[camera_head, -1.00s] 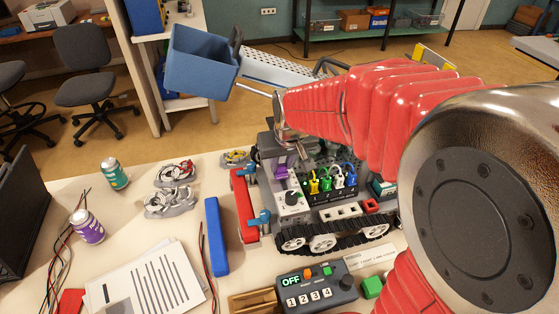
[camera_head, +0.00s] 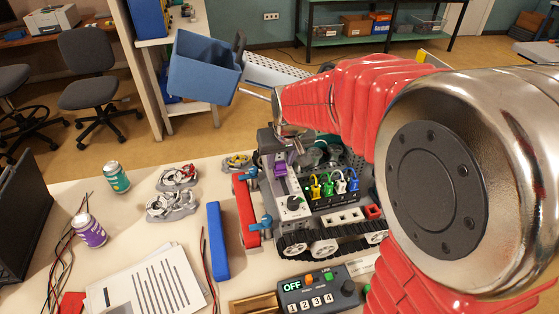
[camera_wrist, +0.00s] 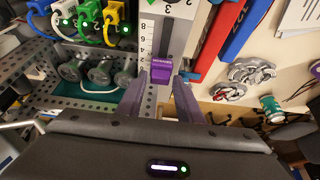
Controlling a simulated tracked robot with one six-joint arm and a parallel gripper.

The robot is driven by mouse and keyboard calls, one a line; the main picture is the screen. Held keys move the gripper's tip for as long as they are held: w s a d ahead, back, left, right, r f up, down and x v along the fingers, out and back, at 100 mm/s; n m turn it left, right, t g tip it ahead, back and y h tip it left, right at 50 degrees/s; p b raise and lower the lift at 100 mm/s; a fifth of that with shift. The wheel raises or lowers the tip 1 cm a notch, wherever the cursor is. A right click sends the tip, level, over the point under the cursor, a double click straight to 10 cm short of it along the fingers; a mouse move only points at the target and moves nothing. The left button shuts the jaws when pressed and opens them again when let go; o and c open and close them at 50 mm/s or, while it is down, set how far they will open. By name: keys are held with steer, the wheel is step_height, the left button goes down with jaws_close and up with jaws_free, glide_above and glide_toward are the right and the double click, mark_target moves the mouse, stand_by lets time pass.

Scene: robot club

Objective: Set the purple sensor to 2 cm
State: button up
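The purple sensor (camera_wrist: 161,76) is a small block on a pale track with a printed number scale (camera_wrist: 145,45), near the low-number end. The exact reading is too small to tell. In the head view the purple sensor (camera_head: 281,168) shows on the upper left part of the tracked model on the table. My gripper (camera_wrist: 160,86) is open, with one finger on either side of the purple sensor. A narrow gap shows beside the block, so it does not look gripped. In the head view the fingertips are hard to make out.
Coloured plugs (camera_head: 336,184) and a dial (camera_head: 294,203) sit on the model close to the sensor. A red bar (camera_head: 246,210) and a blue bar (camera_head: 217,241) lie to its left. A control box reading OFF (camera_head: 318,290) stands in front.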

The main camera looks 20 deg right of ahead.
steer(key=shift+o, duration=0.9)
steer(key=v, duration=1.3)
steer(key=shift+r, duration=0.35)
steer(key=shift+s, duration=0.1)
steer(key=s+f+t, duration=0.1)
steer(key=s+f, duration=0.3)
steer(key=s, duration=1.4)
steer(key=shift+s+f, duration=0.25)
steer(key=shift+s, duration=0.15)
